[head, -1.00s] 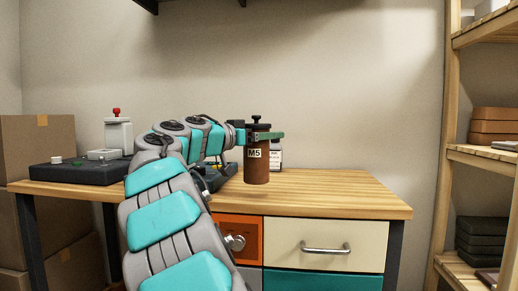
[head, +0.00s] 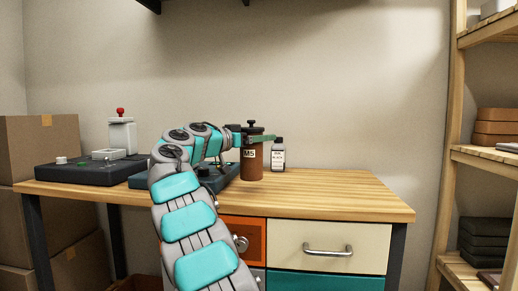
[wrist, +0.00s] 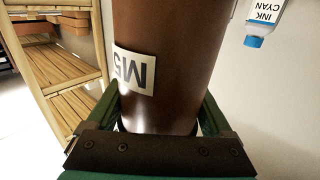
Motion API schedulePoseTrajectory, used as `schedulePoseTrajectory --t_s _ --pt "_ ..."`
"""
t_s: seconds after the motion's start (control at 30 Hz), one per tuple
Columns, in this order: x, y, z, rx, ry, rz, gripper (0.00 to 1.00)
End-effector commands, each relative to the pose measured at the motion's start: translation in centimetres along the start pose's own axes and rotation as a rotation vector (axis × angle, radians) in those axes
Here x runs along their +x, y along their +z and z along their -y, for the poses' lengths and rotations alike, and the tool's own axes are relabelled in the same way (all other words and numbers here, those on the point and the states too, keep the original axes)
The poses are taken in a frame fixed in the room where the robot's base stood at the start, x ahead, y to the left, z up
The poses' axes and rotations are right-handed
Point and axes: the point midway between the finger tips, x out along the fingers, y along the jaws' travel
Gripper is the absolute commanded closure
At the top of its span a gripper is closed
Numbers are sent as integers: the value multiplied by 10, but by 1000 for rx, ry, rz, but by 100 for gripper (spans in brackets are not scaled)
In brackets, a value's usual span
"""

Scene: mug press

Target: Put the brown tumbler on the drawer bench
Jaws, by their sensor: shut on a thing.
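The drawer bench (head: 335,196) has a wooden top, with orange, cream and teal drawer fronts below. The tumbler is over the bench top toward the back; I cannot tell whether its base touches the wood.
A small ink bottle (head: 278,157) stands just right of the tumbler. Cardboard boxes (head: 40,150) stand at far left, a wooden shelf (head: 487,155) at right. The bench top's right side is clear.

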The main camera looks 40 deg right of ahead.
Motion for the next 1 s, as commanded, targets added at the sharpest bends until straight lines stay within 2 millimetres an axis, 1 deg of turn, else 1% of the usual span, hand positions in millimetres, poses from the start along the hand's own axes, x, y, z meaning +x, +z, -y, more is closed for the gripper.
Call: schedulePoseTrajectory --t_s 0.3,0.47,0.77,0.97,1.0 --pt "0 24 0 -3 1 0 88" --pt "0 34 0 -2 2 0 88" --pt "0 35 0 0 1 0 88" --pt "0 40 0 0 0 0 88" --pt "0 38 0 0 0 0 11"
